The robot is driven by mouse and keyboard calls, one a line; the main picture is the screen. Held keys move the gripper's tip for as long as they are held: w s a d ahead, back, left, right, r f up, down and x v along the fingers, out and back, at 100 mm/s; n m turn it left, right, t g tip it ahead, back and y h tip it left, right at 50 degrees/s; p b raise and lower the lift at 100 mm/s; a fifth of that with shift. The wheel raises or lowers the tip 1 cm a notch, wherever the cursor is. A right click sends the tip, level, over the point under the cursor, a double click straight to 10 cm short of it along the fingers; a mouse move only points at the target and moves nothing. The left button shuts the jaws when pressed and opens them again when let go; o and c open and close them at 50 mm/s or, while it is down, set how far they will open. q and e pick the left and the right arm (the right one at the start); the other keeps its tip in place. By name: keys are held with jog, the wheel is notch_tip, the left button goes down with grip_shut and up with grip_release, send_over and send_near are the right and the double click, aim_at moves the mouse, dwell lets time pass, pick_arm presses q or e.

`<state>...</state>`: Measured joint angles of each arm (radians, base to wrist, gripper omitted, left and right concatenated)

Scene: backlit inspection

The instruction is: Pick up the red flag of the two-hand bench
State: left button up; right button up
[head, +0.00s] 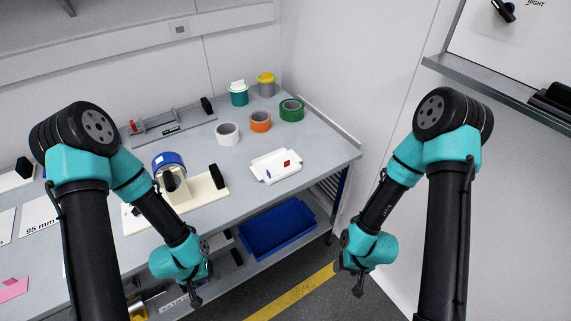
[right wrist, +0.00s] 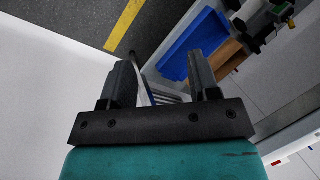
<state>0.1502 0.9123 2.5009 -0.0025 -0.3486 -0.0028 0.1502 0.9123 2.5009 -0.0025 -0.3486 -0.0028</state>
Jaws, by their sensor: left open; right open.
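A small red piece (head: 287,163), which looks like the red flag, is on a white tray (head: 262,164) on the bench top, with a small blue piece (head: 268,174) beside it. A grey fixture (head: 172,125) at the back of the bench also has a small red part (head: 132,127) at its left end. My left gripper (head: 195,297) hangs in front of the bench, below and left of the white tray, touching nothing visible. My right gripper (head: 358,288) hangs right of the bench over the floor. In the right wrist view its fingers (right wrist: 162,88) are apart and empty.
Orange tape (head: 260,122), green tape (head: 292,110) and a white roll (head: 227,133) stand behind the tray. A cream stand with a blue-topped ring (head: 168,160) is left of it. A blue bin (head: 278,229) sits on the lower shelf. A wall borders the bench's right side.

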jog(key=c, duration=0.4)
